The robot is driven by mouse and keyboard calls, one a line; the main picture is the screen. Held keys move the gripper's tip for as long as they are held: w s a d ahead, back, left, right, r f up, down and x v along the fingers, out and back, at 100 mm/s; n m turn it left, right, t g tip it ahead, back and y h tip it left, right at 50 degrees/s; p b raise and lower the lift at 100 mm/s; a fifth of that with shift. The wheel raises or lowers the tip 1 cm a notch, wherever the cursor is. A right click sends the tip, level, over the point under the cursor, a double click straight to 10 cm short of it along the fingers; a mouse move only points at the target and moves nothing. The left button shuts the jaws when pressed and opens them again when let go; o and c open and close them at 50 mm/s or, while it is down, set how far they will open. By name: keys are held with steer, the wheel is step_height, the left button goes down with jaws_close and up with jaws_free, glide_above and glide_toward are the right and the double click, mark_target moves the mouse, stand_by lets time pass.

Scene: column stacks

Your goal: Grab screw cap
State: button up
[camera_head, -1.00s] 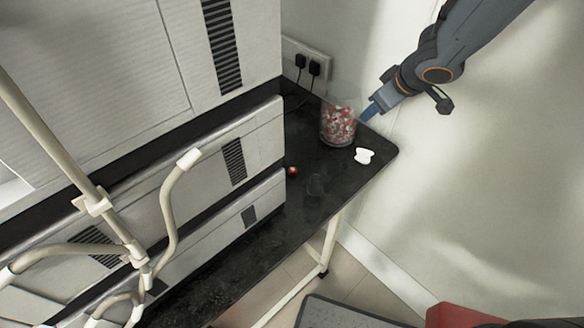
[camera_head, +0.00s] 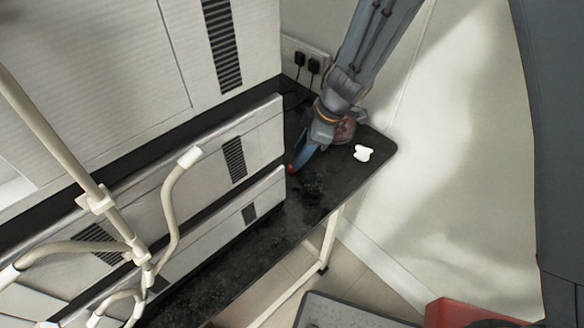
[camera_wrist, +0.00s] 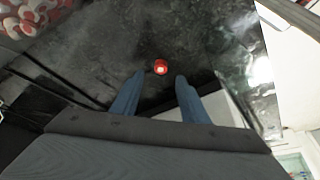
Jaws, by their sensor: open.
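The screw cap is a small red round piece (camera_wrist: 160,67) with a pale centre, lying on the black table. In the wrist view it sits just beyond and between my fingertips, apart from both. In the head view only a bit of the red cap (camera_head: 291,169) shows beside my fingers, near the white units. My gripper (camera_wrist: 156,80) is open and empty, its two blue fingers pointing at the cap. In the head view my gripper (camera_head: 297,166) comes down over the table from the upper right.
A jar of red and white pieces (camera_head: 346,130) stands behind my gripper, partly hidden; its contents fill the wrist view's upper left. A white flat item (camera_head: 362,153) lies near the table's right end. White stacked units (camera_head: 262,143) border the black table (camera_head: 262,243) on the left.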

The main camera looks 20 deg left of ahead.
steer(key=shift+x, duration=2.35)
steer(key=shift+d+f, duration=0.1)
steer(key=shift+d, duration=0.1)
steer(key=shift+c, duration=0.5)
jaws_close()
